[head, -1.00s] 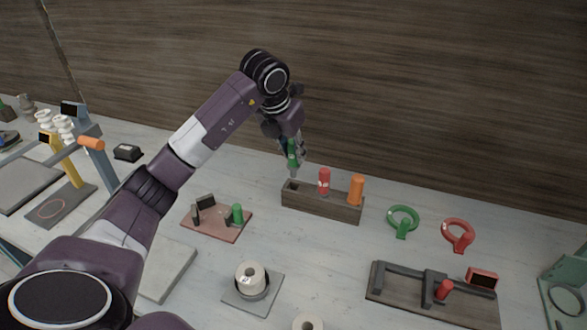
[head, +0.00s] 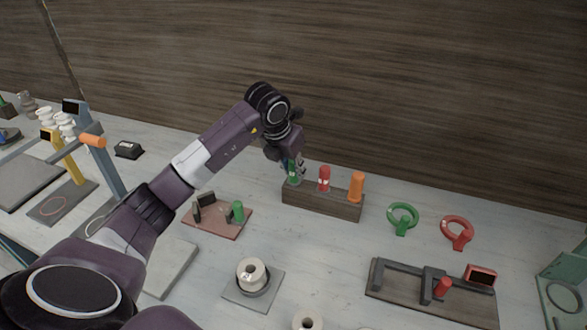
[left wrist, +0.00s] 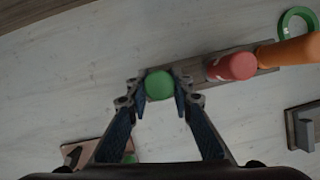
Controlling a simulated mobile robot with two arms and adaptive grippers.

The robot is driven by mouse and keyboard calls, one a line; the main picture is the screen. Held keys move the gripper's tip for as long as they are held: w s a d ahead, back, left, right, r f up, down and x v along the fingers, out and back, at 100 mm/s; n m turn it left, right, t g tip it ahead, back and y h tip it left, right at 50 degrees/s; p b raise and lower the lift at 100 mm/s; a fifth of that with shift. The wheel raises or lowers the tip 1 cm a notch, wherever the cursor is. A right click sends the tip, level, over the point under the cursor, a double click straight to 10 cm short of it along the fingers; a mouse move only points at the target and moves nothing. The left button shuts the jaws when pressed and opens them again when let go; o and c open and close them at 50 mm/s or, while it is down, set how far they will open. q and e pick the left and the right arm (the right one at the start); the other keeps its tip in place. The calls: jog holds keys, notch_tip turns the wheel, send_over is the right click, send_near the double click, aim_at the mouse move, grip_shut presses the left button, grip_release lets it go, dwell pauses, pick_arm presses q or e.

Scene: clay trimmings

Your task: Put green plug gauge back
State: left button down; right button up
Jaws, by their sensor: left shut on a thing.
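The green plug gauge (head: 292,177) stands upright at the left end of the dark wooden rack (head: 330,206), its lower part hidden by the rack's front. My left gripper (head: 294,169) is shut on its green handle from above. In the left wrist view the round green top (left wrist: 159,85) sits between the two fingers. A red plug gauge (head: 324,178) stands in the rack's middle and an orange one (head: 357,186) at its right end. My right gripper is not in view.
Green (head: 403,218) and red (head: 457,232) ring gauges lie right of the rack. A reddish board with a green-knobbed fixture (head: 215,217) is at its front left. A white roll (head: 251,272) stands on a grey plate in front. A snap-gauge stand (head: 430,291) is at front right.

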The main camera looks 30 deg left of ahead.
pick_arm(q)
jog(key=c, duration=1.7)
grip_release()
jog(key=shift+r+p, duration=0.35)
jog(key=shift+r, duration=0.2)
jog(key=b+v, duration=0.1)
jog(key=v, duration=1)
jog(key=shift+s+r+b, duration=0.15)
jog(key=shift+r+b, duration=0.1)
jog(key=shift+b, duration=0.15)
